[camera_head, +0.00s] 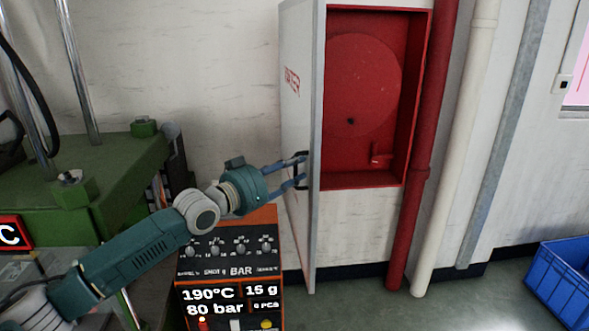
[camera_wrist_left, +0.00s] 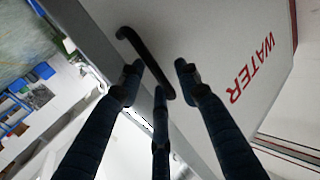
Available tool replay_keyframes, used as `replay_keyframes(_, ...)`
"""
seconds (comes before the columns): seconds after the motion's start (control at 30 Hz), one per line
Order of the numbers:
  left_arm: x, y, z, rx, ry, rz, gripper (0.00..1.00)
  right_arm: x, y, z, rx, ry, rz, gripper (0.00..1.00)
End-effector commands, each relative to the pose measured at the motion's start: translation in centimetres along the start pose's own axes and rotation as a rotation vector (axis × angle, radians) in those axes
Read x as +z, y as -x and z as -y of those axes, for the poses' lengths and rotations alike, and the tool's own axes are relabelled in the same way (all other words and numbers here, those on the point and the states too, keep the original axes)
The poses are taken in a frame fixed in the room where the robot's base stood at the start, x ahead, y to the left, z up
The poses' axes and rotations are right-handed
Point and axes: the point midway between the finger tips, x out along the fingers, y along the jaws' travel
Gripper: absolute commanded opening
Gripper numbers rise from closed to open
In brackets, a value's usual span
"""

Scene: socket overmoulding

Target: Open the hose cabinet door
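The hose cabinet (camera_head: 365,90) is a red recess in the white wall with a round red reel inside. Its white door (camera_head: 298,110) stands swung wide open to the left, its outer face with red "WATER" lettering turned towards my left arm. The black handle (camera_head: 300,170) is on the door's outer face near its free edge; it also shows in the left wrist view (camera_wrist_left: 143,55). My left gripper (camera_head: 300,168) is at the handle, fingers spread apart, with the handle bar between them; firm contact cannot be told. My right gripper is not in view.
An orange-and-black control panel (camera_head: 230,285) stands below my left arm. A green machine (camera_head: 90,180) is at left. Red (camera_head: 425,150) and white (camera_head: 455,150) pipes run beside the cabinet. A blue crate (camera_head: 560,280) sits at right; the floor before the pipes is clear.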

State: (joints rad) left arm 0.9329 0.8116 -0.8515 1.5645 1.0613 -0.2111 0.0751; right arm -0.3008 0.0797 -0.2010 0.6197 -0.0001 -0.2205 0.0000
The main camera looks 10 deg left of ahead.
Motion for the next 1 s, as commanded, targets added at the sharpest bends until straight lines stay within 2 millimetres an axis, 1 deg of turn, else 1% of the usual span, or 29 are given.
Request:
replay_keyframes(0.03, -1.2, 0.2, 1.0, -0.016, -0.003, -0.02, 0.35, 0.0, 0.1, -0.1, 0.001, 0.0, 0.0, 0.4)
replay_keyframes(0.33, -1.2, 0.2, 0.9, -0.015, 0.0, -0.019, 0.35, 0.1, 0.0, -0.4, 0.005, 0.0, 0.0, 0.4)
replay_keyframes(0.47, -1.0, 1.3, 0.9, -0.014, -0.001, -0.018, 0.35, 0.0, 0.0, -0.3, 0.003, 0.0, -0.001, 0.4)
replay_keyframes(0.57, -0.9, 3.0, 0.7, -0.012, -0.003, -0.014, 0.35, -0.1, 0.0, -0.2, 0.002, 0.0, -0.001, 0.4)
replay_keyframes(0.8, -0.6, 8.3, 0.2, -0.007, -0.005, -0.007, 0.35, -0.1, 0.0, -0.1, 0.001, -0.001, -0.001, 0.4)
replay_keyframes(0.9, -0.5, 10.2, 0.1, -0.006, -0.006, -0.005, 0.35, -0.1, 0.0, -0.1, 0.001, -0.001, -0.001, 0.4)
replay_keyframes(1.0, -0.5, 11.3, 0.0, -0.006, -0.005, -0.007, 0.35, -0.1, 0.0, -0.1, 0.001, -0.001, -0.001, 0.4)
